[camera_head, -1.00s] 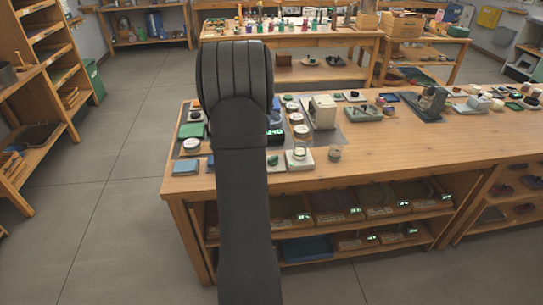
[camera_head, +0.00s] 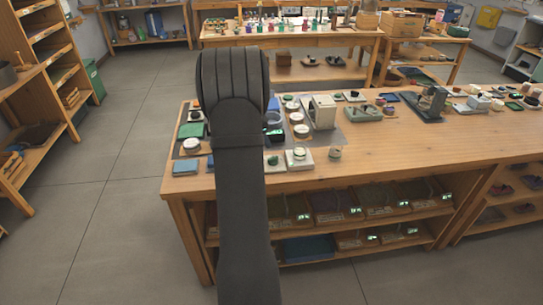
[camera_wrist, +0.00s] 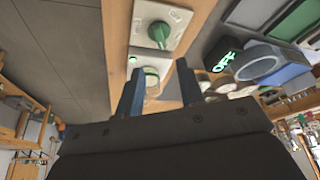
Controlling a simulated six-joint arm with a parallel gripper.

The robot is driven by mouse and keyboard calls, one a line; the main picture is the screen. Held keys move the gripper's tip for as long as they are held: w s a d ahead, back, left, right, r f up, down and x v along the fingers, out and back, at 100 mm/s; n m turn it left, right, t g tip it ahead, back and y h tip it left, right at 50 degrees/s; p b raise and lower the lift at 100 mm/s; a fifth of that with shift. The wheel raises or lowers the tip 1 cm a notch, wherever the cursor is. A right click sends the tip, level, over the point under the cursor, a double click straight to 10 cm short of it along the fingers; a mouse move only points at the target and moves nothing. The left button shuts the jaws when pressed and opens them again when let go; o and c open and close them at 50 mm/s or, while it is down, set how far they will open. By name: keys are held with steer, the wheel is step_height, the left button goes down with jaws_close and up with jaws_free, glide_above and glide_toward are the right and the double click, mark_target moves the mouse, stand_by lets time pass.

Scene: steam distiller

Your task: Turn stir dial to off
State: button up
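In the wrist view, a green pointer dial (camera_wrist: 159,33) sits on a white plate (camera_wrist: 179,18) at the top. I cannot tell from labels which one is the stir dial. A black display (camera_wrist: 222,58) shows "OFF" in green letters to the right. My gripper (camera_wrist: 158,68) is open, its two fingers apart with nothing visibly gripped. In the head view my arm hides the gripper; a green knob (camera_head: 272,160) shows at the arm's right edge.
The wooden bench (camera_head: 400,150) carries several instruments and jars close to my arm. The bench's front right is clear.

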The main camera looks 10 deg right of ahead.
steer(key=x, duration=1)
steer(key=shift+f, duration=0.25)
jaws_close()
